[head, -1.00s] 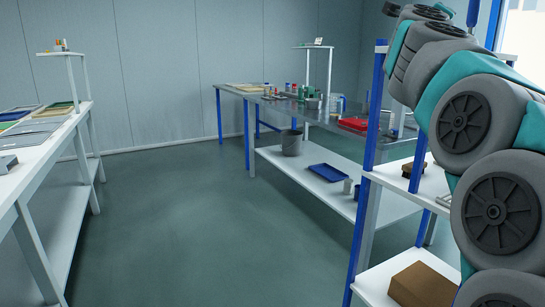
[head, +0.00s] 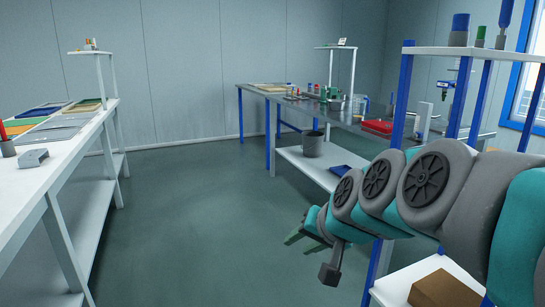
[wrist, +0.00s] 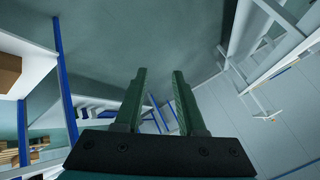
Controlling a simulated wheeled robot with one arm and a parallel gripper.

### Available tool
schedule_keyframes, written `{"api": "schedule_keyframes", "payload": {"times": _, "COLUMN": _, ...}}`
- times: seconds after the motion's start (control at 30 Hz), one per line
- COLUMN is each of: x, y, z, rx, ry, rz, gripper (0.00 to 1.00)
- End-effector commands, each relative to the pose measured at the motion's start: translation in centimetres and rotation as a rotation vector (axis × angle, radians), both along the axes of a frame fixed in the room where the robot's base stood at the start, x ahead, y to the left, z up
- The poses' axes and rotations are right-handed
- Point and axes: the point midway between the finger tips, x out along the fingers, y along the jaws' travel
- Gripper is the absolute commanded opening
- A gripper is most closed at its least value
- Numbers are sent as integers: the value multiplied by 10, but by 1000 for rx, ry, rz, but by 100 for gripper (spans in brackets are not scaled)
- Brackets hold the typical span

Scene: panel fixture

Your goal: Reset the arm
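My arm reaches in from the right edge of the head view, roughly level, in front of the blue-post shelf. My gripper (head: 298,232) is at its left end, over the open floor, small and partly turned away in that view. In the wrist view the two green fingers of my gripper (wrist: 160,74) stand apart with a clear gap. Nothing is between them. The fingers touch nothing that I can see.
The shelf (head: 468,51) at right holds cylinders on top and a brown box (head: 445,289) lower down, close to my arm. A metal table (head: 345,116) with a red tray (head: 378,127) stands behind. A white bench (head: 60,160) is at left. Floor between is clear.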

Motion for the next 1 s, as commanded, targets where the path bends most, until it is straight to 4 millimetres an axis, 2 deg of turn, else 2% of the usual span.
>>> {"api": "schedule_keyframes", "payload": {"times": 0.03, "x": -25, "y": -4, "z": -23, "rx": -46, "ry": 67, "rz": 34, "gripper": 39}}
{"api": "schedule_keyframes", "payload": {"times": 0.1, "x": -60, "y": -12, "z": -54, "rx": -113, "ry": 169, "rz": 83, "gripper": 39}}
{"api": "schedule_keyframes", "payload": {"times": 0.17, "x": -93, "y": -22, "z": -79, "rx": -169, "ry": 258, "rz": 123, "gripper": 39}}
{"api": "schedule_keyframes", "payload": {"times": 0.2, "x": -115, "y": -29, "z": -94, "rx": -206, "ry": 319, "rz": 149, "gripper": 39}}
{"api": "schedule_keyframes", "payload": {"times": 0.3, "x": -169, "y": -49, "z": -124, "rx": -288, "ry": 464, "rz": 203, "gripper": 39}}
{"api": "schedule_keyframes", "payload": {"times": 0.4, "x": -214, "y": -68, "z": -143, "rx": -351, "ry": 585, "rz": 245, "gripper": 39}}
{"api": "schedule_keyframes", "payload": {"times": 0.5, "x": -247, "y": -82, "z": -154, "rx": -393, "ry": 676, "rz": 273, "gripper": 39}}
{"api": "schedule_keyframes", "payload": {"times": 0.57, "x": -260, "y": -88, "z": -157, "rx": -409, "ry": 710, "rz": 283, "gripper": 40}}
{"api": "schedule_keyframes", "payload": {"times": 0.6, "x": -265, "y": -91, "z": -158, "rx": -417, "ry": 724, "rz": 288, "gripper": 45}}
{"api": "schedule_keyframes", "payload": {"times": 0.67, "x": -269, "y": -93, "z": -159, "rx": -425, "ry": 737, "rz": 291, "gripper": 45}}
{"api": "schedule_keyframes", "payload": {"times": 1.0, "x": -271, "y": -94, "z": -159, "rx": -426, "ry": 740, "rz": 292, "gripper": 45}}
